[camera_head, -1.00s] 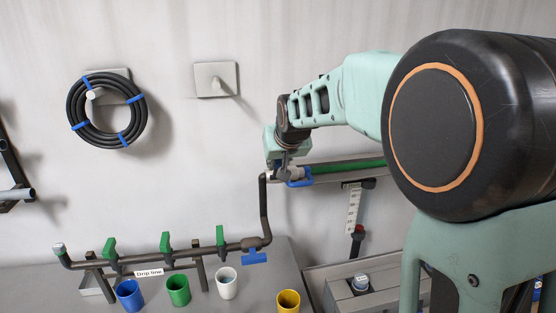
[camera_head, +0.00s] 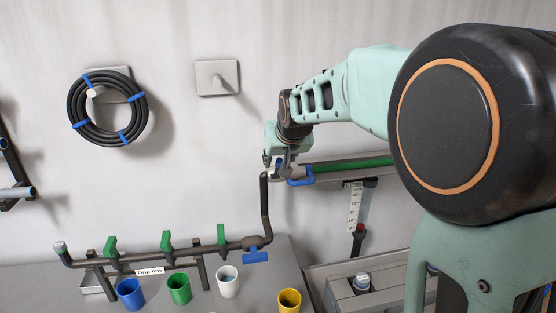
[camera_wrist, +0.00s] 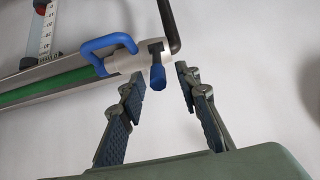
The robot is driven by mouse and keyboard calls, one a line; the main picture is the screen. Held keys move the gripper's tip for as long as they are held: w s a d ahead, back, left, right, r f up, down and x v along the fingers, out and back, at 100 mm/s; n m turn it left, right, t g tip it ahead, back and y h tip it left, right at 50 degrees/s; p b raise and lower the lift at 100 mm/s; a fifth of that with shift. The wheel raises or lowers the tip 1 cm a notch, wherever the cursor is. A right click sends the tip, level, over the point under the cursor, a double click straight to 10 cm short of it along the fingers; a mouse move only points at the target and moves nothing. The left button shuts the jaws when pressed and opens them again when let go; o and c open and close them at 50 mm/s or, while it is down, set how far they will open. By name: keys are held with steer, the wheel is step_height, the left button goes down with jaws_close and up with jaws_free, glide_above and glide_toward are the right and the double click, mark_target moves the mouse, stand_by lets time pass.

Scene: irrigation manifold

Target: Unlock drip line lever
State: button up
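A pale valve body (camera_wrist: 125,59) sits where a dark pipe (camera_head: 265,208) meets a rail with a green strip. On it is a blue U-shaped handle (camera_wrist: 106,46), also visible in the head view (camera_head: 300,182). Beside the handle, a short dark lever with a blue tip (camera_wrist: 158,78) points toward my gripper. My gripper (camera_wrist: 161,80) is open, one finger on each side of the blue tip in the wrist view. Neither finger visibly touches it; the depth between them is unclear. In the head view my gripper (camera_head: 282,166) is at the pipe's top, partly hiding the valve.
Below left, a manifold pipe (camera_head: 185,254) carries several green levers and a blue handle (camera_head: 255,256), with a small label (camera_head: 150,271) beneath. Coloured cups stand in front, including a yellow one (camera_head: 289,300). A hose coil (camera_head: 106,107) hangs on the wall. A scale (camera_head: 354,207) hangs below the rail.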

steer(key=v, duration=0.7)
